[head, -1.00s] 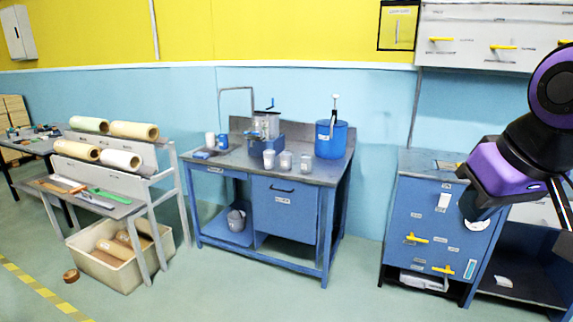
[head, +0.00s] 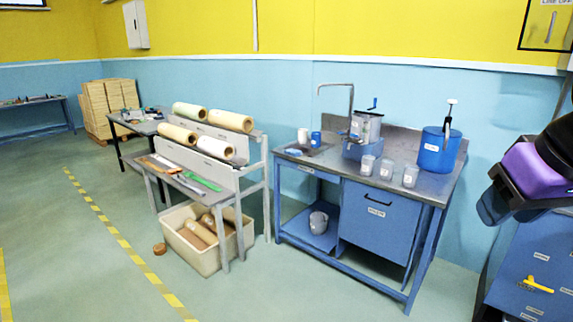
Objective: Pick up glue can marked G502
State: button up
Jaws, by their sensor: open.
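Several small containers stand on the blue-framed workbench (head: 340,181) in the head view. Three pale grey or clear cups with white labels stand near its front edge: a left one (head: 367,164), a middle one (head: 386,168) and a right one (head: 410,176). A white cup (head: 303,135) and a small blue can (head: 316,139) stand at the back left. The labels are too small to read, so I cannot tell which is G502. My purple and black arm shows at the right edge, well away from these containers. My gripper's fingers cannot be seen.
A blue bucket (head: 437,149) and a cranked machine (head: 364,134) stand on the bench. A grey pail (head: 318,222) sits on its lower shelf. Left are a roll rack (head: 217,148) and a cream bin (head: 206,260).

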aim_at(387, 167)
jog(key=i+j+u, duration=0.1)
jog(key=i, duration=0.65)
jog(key=i+j+u, duration=0.15)
jog(key=i, duration=0.6)
jog(key=i+j+z, duration=0.1)
jog(key=i+z, duration=0.2)
jog(key=z, duration=0.2)
jog(key=i+j+z, duration=0.2)
jog(key=z, duration=0.25)
jog(key=i+j+z, duration=0.3)
jog(key=z, duration=0.2)
jog(key=i+j+z, duration=0.2)
jog(key=j+z, duration=0.25)
jog(key=i+j+z, duration=0.15)
jog(key=j+z, duration=0.7)
jog(key=z, duration=0.15)
jog(key=j+z, duration=0.45)
